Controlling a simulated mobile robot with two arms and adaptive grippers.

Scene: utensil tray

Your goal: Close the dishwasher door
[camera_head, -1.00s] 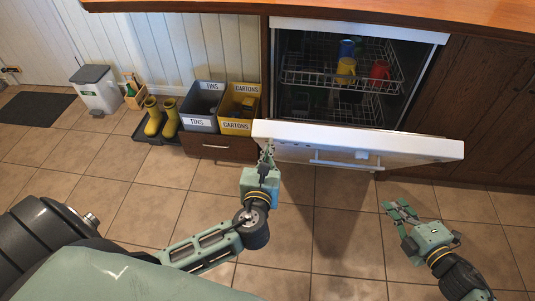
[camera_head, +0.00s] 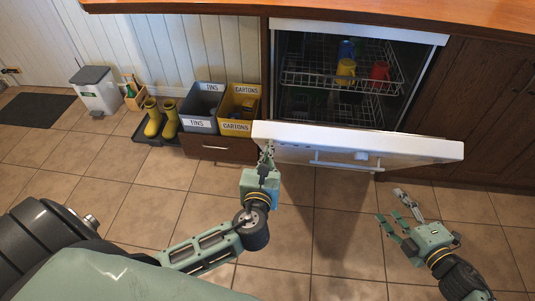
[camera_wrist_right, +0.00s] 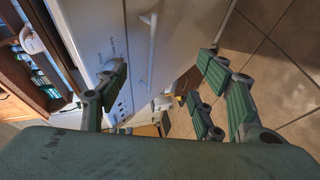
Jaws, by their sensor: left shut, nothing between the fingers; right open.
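The white dishwasher door (camera_head: 358,144) is partly open, tilted outward below the dishwasher opening. It has a bar handle (camera_head: 345,165) on its outer face. My left gripper (camera_head: 267,152) is shut and empty at the door's left end; whether it touches the door is hard to tell. My right gripper (camera_head: 402,212) is open and empty, below and in front of the door's right part, apart from it. In the right wrist view the door (camera_wrist_right: 122,65) and its handle (camera_wrist_right: 148,50) show beyond the open fingers.
Inside the dishwasher are wire racks (camera_head: 340,80) with a blue cup (camera_head: 347,49), a yellow cup (camera_head: 345,72) and a red cup (camera_head: 380,70). Left of it stand a grey tins bin (camera_head: 200,124), a yellow cartons bin (camera_head: 236,126) and yellow boots (camera_head: 153,118). The floor in front is clear.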

